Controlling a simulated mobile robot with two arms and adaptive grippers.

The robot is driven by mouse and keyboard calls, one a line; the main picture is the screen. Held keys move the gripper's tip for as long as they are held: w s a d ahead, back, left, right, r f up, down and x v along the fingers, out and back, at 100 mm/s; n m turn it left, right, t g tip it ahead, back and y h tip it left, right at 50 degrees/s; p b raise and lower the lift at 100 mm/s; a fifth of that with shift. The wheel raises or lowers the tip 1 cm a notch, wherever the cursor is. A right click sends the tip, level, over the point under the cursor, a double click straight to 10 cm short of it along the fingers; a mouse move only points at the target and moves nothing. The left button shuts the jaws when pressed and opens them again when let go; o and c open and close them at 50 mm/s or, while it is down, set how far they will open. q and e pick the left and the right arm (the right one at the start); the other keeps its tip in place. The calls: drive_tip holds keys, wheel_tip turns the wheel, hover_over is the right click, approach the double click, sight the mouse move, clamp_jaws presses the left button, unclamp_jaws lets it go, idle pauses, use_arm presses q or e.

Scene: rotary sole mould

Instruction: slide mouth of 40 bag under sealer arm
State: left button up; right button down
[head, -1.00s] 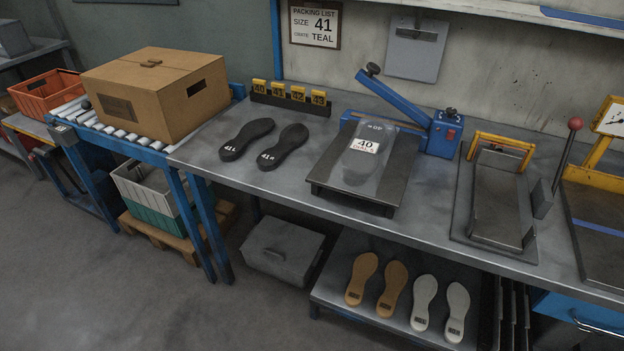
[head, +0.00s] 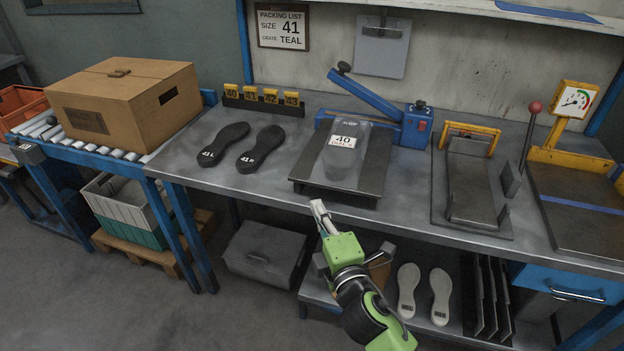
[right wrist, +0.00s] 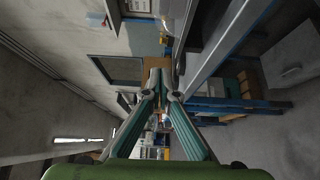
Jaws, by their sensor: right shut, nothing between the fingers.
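The clear bag labelled 40 (head: 347,157) lies on the dark platform of the sealer (head: 323,188), its top end close to the blue base of the sealer. The blue sealer arm (head: 368,95) is raised at a slant, hinged at the blue block on the right. My right gripper (head: 318,206) is shut and empty, in front of the bench edge and below the sealer platform. My left gripper is not in view.
Two black soles marked 41 (head: 241,148) lie left of the sealer. A press-like fixture with a yellow bar (head: 470,185) stands on the right. A cardboard box (head: 125,95) sits on the roller conveyor. Pale soles (head: 423,290) lie on the shelf below the bench.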

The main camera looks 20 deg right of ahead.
sight(330, 173)
drive_tip(key=w, duration=0.3)
drive_tip(key=w+d, duration=0.1)
drive_tip(key=w, duration=0.2)
drive_tip(key=w+d+b, duration=0.1)
drive_tip(key=w, duration=0.3)
drive_tip(key=shift+w+d, duration=0.3)
drive_tip(key=shift+d, duration=0.05)
drive_tip(key=w+d, duration=0.4)
drive_tip(key=shift+w+f, duration=0.1)
